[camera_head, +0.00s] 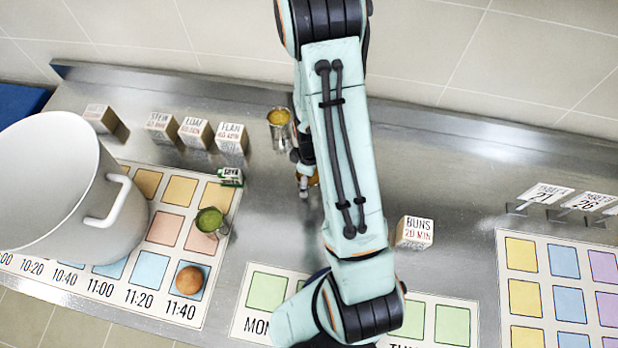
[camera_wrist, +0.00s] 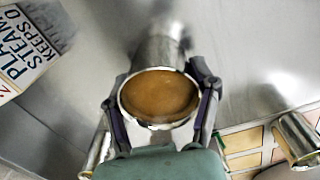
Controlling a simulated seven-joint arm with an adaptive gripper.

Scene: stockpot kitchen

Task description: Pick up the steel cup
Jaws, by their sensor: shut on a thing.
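A steel cup (camera_wrist: 158,97) with brown contents sits between the two fingers of my gripper (camera_wrist: 162,92) in the wrist view. The fingers are shut on its sides, and its open rim faces the camera. In the head view my arm hides most of this cup; a brownish bit of it (camera_head: 314,179) shows beside my gripper (camera_head: 304,184). I cannot tell whether the cup touches the counter. Another metal cup with yellow contents (camera_head: 279,122) stands behind, left of my arm. A metal cup with green contents (camera_head: 212,222) stands on the printed board at left.
A large white pot (camera_head: 60,190) fills the left. Several labelled blocks stand at the back, and a BUNS block (camera_head: 414,232) stands right of my arm. The steel counter (camera_head: 450,185) is clear at back right.

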